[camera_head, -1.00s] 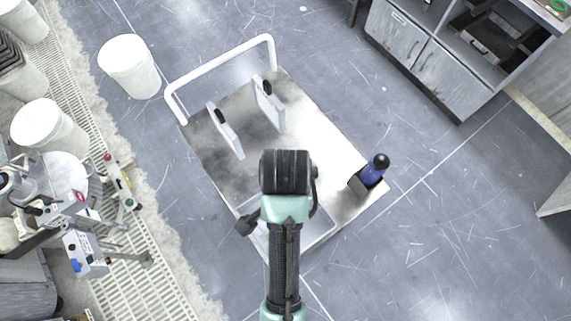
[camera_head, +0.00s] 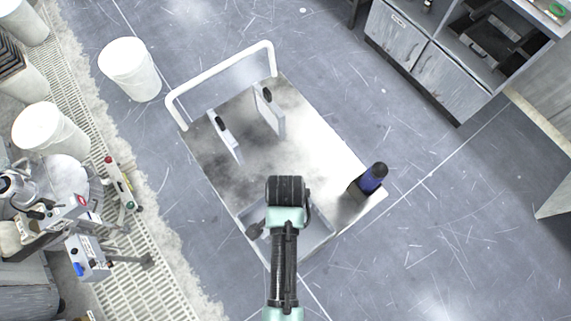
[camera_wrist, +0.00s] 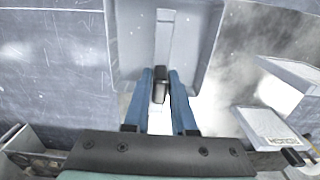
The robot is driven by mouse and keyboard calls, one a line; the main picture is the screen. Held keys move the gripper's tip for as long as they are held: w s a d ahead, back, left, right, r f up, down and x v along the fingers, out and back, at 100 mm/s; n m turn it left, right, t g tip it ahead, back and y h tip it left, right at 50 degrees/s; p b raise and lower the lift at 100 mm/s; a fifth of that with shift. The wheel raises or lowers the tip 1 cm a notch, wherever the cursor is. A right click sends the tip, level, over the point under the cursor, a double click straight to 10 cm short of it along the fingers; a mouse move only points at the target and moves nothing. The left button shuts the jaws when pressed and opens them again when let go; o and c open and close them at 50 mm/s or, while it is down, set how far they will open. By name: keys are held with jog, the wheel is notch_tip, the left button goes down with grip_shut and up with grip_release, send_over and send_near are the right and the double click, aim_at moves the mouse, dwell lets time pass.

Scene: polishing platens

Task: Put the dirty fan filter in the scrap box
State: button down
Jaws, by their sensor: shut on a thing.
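My gripper (camera_wrist: 161,92) is shut on the black knob of the dirty fan filter (camera_wrist: 165,40), between two blue fingers in the wrist view. The filter shows as a narrow grey strip, roughly edge-on. It lies over or within the grey scrap box (camera_wrist: 205,55); I cannot tell whether it touches the bottom. In the head view the scrap box (camera_head: 318,232) is a shallow grey tray at the cart's near end, partly covered by my arm. The arm also hides the gripper and held filter there.
Two pale panels with black knobs, one nearer (camera_head: 227,142) and one farther (camera_head: 270,112), stand on the cart (camera_head: 310,130). A blue bottle (camera_head: 372,179) stands in a holder at its right edge. A white handrail (camera_head: 220,75) closes the far end. White bins (camera_head: 130,68) stand left.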

jog(key=shift+w, duration=0.1)
jog(key=shift+f, duration=0.2)
jog(key=c, duration=0.7)
grip_release()
jog(key=shift+c, duration=0.2)
jog(key=shift+r, duration=0.2)
